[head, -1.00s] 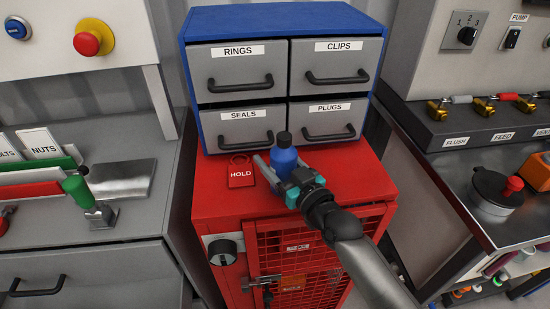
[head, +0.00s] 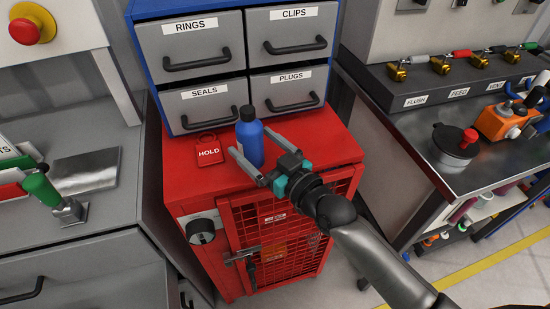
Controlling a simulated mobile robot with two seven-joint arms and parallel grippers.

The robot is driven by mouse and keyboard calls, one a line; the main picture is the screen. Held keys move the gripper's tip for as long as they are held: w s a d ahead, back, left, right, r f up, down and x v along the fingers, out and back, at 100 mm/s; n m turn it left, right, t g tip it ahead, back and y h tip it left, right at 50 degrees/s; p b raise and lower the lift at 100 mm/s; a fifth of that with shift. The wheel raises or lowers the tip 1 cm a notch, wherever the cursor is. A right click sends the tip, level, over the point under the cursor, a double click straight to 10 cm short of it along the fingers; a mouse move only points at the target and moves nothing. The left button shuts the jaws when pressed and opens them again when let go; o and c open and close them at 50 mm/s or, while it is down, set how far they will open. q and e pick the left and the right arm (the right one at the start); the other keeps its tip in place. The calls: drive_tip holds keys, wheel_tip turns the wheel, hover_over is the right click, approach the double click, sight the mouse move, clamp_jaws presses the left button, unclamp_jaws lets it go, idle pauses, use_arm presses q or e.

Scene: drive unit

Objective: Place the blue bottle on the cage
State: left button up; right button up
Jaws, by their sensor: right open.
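The blue bottle (head: 250,139) with a black cap stands upright on top of the red cage (head: 186,185), in front of the drawers. My right gripper (head: 250,163) is open, with its two fingers spread just in front of and beside the bottle's base. The bottle looks free of the fingers, though the exact gap is hard to tell. My left gripper is not in the view.
A red HOLD tag (head: 209,153) lies on the cage top left of the bottle. A blue cabinet with grey drawers (head: 194,102) stands behind it. A grey bench (head: 60,215) is at left; a metal bench with a black pot (head: 453,149) is at right.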

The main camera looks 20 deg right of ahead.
drive_tip(key=v, duration=0.6)
drive_tip(key=shift+s+d, duration=0.2)
drive_tip(key=shift+s, duration=0.2)
